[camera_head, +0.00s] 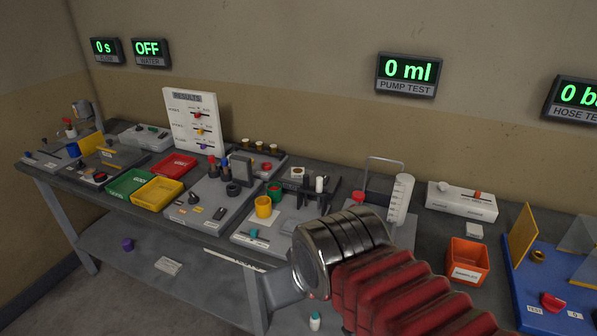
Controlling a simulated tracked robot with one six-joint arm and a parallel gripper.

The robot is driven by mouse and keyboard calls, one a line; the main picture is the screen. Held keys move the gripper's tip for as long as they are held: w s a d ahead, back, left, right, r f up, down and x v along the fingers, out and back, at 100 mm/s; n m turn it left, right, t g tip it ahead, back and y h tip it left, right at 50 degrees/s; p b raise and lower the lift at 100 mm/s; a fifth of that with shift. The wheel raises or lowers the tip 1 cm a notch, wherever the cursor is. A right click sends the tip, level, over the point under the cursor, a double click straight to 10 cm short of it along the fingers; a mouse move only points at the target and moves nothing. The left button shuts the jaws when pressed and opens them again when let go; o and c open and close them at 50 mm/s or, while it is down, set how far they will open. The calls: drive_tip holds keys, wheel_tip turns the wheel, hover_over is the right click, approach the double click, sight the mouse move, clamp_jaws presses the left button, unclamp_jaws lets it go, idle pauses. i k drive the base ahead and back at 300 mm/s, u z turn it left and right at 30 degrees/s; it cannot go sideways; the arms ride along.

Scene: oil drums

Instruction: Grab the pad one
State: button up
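I cannot tell for sure which thing is the pad. Either is too small to identify. My arm, with red bellows and a metal collar, reaches in from the lower right. A grey part at its end, my gripper (283,290), hangs in front of the bench's front edge. Its fingers are not clear, and I see nothing held in it.
The long grey bench (420,262) is crowded. It bears a red tray (172,166), green tray (131,184), yellow tray (157,194), orange bin (467,262), white measuring cylinder (399,200) and blue board (550,283). A small bottle (315,321) stands low, below the arm.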

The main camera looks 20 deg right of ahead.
sight(296, 173)
drive_tip(key=i, duration=0.95)
drive_tip(key=u, duration=0.05)
